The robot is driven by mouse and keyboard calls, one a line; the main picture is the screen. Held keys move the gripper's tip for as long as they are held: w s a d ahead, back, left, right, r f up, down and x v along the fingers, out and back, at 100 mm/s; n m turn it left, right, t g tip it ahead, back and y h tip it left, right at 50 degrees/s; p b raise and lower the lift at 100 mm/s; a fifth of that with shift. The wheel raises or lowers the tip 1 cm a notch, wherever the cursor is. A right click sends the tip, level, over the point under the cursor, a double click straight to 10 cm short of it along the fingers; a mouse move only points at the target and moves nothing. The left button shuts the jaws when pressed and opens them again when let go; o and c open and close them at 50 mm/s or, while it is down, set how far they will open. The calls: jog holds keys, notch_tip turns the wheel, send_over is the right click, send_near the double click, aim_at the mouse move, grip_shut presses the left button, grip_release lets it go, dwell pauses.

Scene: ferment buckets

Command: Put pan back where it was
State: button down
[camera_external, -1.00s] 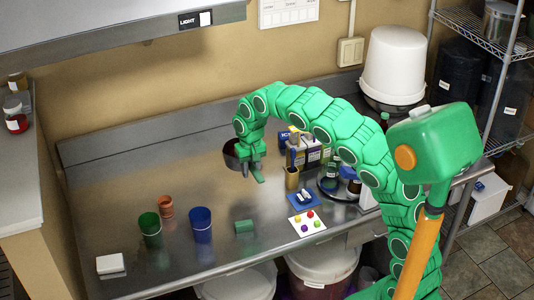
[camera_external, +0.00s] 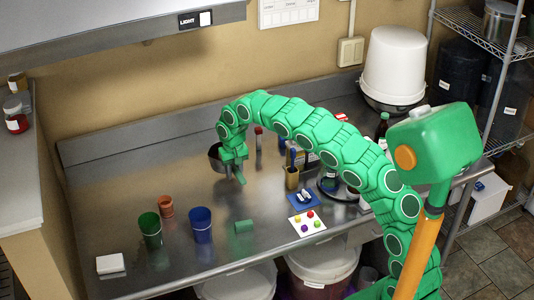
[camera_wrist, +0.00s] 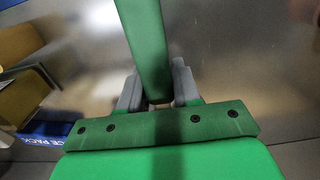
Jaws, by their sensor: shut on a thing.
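The pan (camera_external: 215,158) is a dark, round vessel in the external view, partly hidden behind my gripper (camera_external: 236,168). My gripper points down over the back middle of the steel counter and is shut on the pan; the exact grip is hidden. In the wrist view, the grey finger pads of my gripper (camera_wrist: 158,98) close around the lower end of a green bar. I cannot tell whether that bar is the pan's handle. Whether the pan touches the counter is unclear.
A green cup (camera_external: 150,230), a blue cup (camera_external: 201,226) and a terracotta pot (camera_external: 166,206) stand front left. The counter left of the pan is clear.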

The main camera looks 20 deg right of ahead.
aim_at(234, 186)
jog(key=shift+w+a+f, duration=0.15)
jog(key=shift+w+f, duration=0.3)
jog(key=shift+f, duration=0.1)
jog(key=shift+w+a+f, duration=0.15)
jog(key=shift+w+f, duration=0.25)
jog(key=shift+f, duration=0.1)
jog(key=shift+w+f, duration=0.1)
jog(key=shift+f, duration=1.45)
jog(key=shift+f, duration=0.1)
jog(key=c, duration=0.8)
grip_release()
notch_tip(234, 186, up, 12)
jog(key=shift+r, duration=0.1)
